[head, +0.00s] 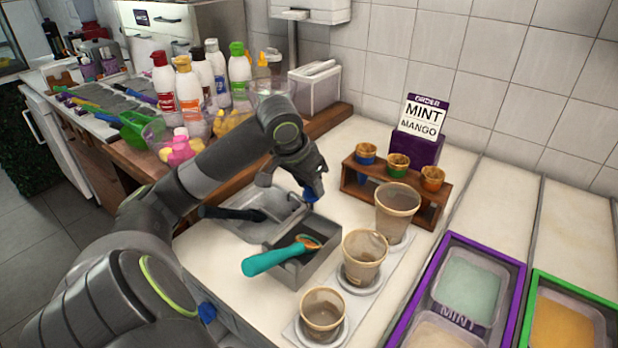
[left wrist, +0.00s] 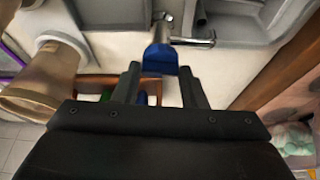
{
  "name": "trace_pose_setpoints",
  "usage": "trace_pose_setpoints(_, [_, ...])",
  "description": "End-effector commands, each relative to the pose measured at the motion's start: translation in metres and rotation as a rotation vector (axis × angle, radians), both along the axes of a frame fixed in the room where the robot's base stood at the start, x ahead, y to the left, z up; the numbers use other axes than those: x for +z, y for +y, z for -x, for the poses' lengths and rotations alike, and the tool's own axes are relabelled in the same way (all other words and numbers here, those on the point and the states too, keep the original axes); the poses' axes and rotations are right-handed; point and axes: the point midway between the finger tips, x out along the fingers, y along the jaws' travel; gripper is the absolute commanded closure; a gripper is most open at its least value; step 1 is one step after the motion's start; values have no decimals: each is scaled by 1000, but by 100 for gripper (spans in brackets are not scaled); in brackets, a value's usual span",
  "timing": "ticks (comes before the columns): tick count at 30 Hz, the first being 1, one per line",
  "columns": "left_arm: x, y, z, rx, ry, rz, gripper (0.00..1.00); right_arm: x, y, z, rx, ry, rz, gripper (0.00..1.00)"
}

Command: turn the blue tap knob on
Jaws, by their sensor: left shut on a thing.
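The blue tap knob (left wrist: 160,66) sits between the two dark fingers of my left gripper (left wrist: 160,85) in the left wrist view, on a metal tap with a thin side spout (left wrist: 198,42). In the head view, my left gripper (head: 313,186) reaches down at the back edge of the small sink (head: 236,228), shut on the blue knob (head: 310,196). The gripper hides much of the knob and tap there. Whether water runs cannot be told. My right gripper is not in view.
A grey holder (head: 322,262) with a teal-handled scoop (head: 275,258) stands in front of the sink. Several paper cups (head: 364,258) stand to its right. A wooden rack (head: 425,210) with small cones is behind. Bottles (head: 188,90) crowd the left ledge.

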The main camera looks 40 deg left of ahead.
Motion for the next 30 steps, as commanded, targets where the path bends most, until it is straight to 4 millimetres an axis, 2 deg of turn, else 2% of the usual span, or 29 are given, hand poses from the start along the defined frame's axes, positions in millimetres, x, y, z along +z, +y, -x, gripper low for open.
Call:
trace_pose_setpoints(1, [5,1,1,-27,5,2,85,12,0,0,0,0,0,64])
trace_pose_setpoints(15, [6,5,-1,-441,3,5,85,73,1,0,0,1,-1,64])
trace_pose_setpoints(21, [4,6,-2,-632,0,5,85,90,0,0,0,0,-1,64])
trace_pose_setpoints(30, [3,8,-5,-917,-1,4,85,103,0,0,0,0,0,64])
